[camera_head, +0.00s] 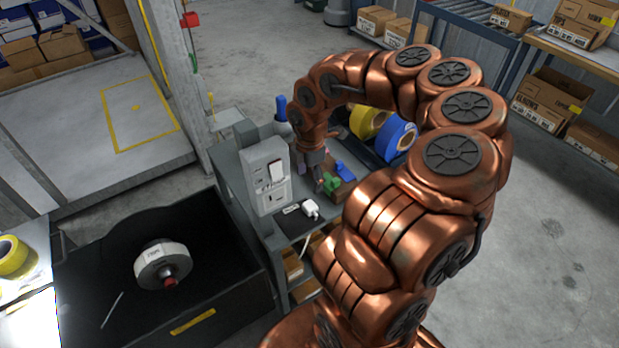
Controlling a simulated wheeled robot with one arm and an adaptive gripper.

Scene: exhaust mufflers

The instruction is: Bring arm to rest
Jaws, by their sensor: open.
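My copper-coloured arm arches over a grey workstation (228,172) with its wrist pointing down. My gripper (322,182) is small and dark at the arm's end, over the far right part of the workstation top. Its jaws are open and nothing shows held in them. It is close to green and blue small items on a brown box (343,182); whether it touches them I cannot tell. A white and dark cylindrical part with a red end (163,266) lies in the black bin (236,310), well left of my gripper.
A grey box-shaped device (265,175) stands close left of my gripper. A white object (310,208) lies on a black pad. Yellow and blue rolls (396,138) are behind my wrist. Boxes and shelves (545,97) line the back right. Floor at right is clear.

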